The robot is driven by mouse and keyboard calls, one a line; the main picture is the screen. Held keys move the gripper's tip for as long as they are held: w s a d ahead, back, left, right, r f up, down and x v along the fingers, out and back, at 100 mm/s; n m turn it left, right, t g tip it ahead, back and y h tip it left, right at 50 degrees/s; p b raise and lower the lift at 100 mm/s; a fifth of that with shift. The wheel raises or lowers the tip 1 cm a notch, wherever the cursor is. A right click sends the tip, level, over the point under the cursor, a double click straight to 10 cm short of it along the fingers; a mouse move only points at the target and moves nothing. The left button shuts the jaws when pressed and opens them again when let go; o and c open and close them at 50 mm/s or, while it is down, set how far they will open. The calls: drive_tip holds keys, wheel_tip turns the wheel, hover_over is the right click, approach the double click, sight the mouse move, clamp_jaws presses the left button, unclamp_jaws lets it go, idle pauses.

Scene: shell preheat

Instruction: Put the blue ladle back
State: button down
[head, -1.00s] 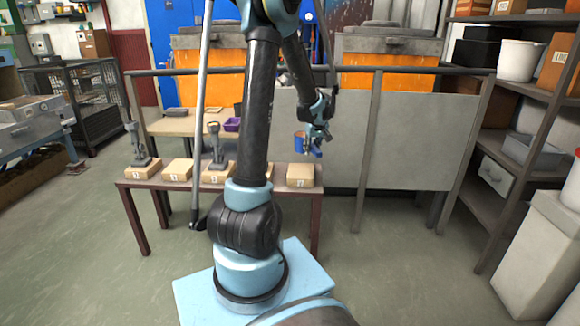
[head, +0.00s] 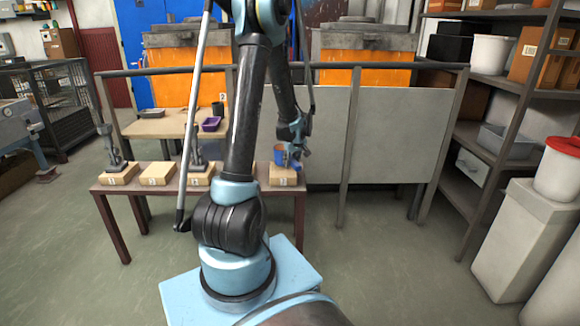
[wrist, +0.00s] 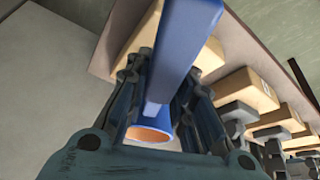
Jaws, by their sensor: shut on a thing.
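My gripper (head: 293,160) is shut on the blue ladle (head: 280,153), just above the rightmost tan block (head: 284,177) on the brown table (head: 220,190). In the wrist view the ladle's blue handle (wrist: 185,50) runs between the fingers of my gripper (wrist: 172,95). Its cup, with an orange inside, shows at the near end. A tan block (wrist: 207,58) lies behind the handle there. I cannot tell whether the ladle touches the block.
Several numbered tan blocks stand in a row on the table. Grey tools stand upright on some, such as the left one (head: 113,150). A railing with grey panels (head: 390,130) is behind. A purple tray (head: 210,124) sits on a farther table.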

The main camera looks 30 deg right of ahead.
drive_tip(key=shift+f, duration=0.8)
drive_tip(key=c, duration=1.4)
unclamp_jaws()
drive_tip(key=shift+s+r, duration=0.1)
drive_tip(key=shift+v, duration=5.95)
